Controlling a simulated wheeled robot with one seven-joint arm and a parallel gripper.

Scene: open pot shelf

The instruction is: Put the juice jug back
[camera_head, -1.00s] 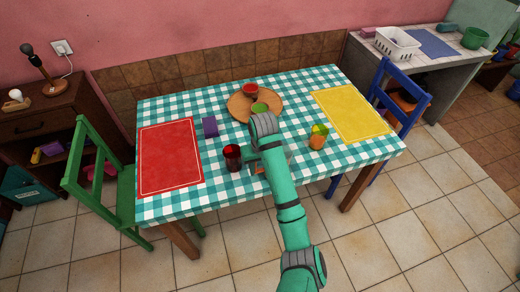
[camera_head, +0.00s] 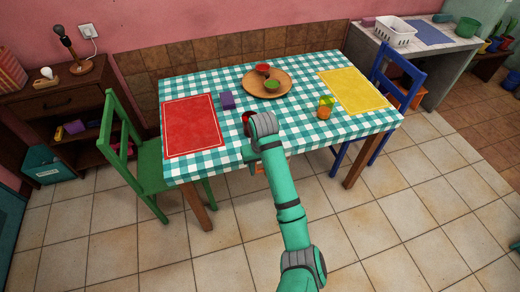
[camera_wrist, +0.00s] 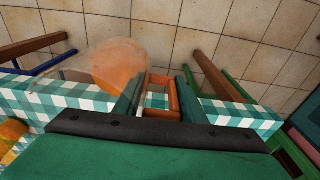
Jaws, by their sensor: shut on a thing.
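My gripper (camera_wrist: 162,100) is shut on the orange handle of the juice jug (camera_wrist: 121,66). The jug has a clear body with orange juice in it. In the wrist view it shows against the floor, by the tablecloth's edge. In the head view my arm hides nearly all of the jug; only a bit of orange (camera_head: 260,168) shows beside my gripper (camera_head: 251,155), near the table's front edge. I cannot tell how high the jug is held.
A red cup (camera_head: 246,117) is partly behind my wrist. Chairs stand left (camera_head: 150,165) and right (camera_head: 404,75).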

